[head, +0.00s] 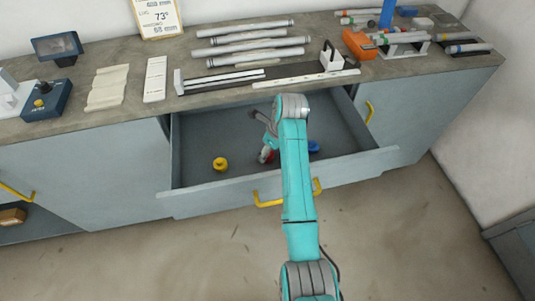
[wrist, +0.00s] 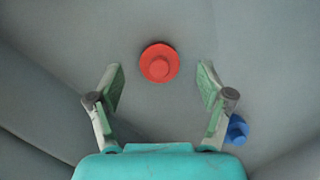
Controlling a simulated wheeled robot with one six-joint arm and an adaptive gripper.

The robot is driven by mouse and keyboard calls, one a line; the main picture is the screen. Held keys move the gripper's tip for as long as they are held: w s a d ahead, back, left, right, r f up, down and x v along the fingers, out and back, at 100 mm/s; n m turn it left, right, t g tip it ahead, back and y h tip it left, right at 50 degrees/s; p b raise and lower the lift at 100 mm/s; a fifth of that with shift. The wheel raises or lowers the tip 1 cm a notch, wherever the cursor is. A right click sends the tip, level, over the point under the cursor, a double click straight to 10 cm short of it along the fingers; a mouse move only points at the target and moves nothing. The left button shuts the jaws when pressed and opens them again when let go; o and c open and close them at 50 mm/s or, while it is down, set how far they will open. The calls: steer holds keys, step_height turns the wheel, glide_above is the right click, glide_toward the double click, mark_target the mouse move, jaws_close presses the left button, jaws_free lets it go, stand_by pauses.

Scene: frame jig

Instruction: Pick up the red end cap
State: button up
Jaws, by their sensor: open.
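The red end cap (wrist: 160,63) is a round disc with a raised round knob, on the grey drawer floor. In the wrist view it sits ahead of my gripper (wrist: 161,80), centred between the two green-padded fingers and slightly beyond their tips. The fingers are open, and neither appears to touch it.
The drawer (head: 200,178) is pulled open under the workbench (head: 215,93). A yellow cap (head: 220,164) lies to the left in it and a blue cap (head: 314,147) to the right; the blue one (wrist: 237,129) shows beside my right finger. Drawer walls surround my gripper.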

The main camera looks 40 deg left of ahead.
steer(key=shift+x, duration=1.15)
steer(key=c, duration=0.9)
steer(key=shift+o, duration=0.2)
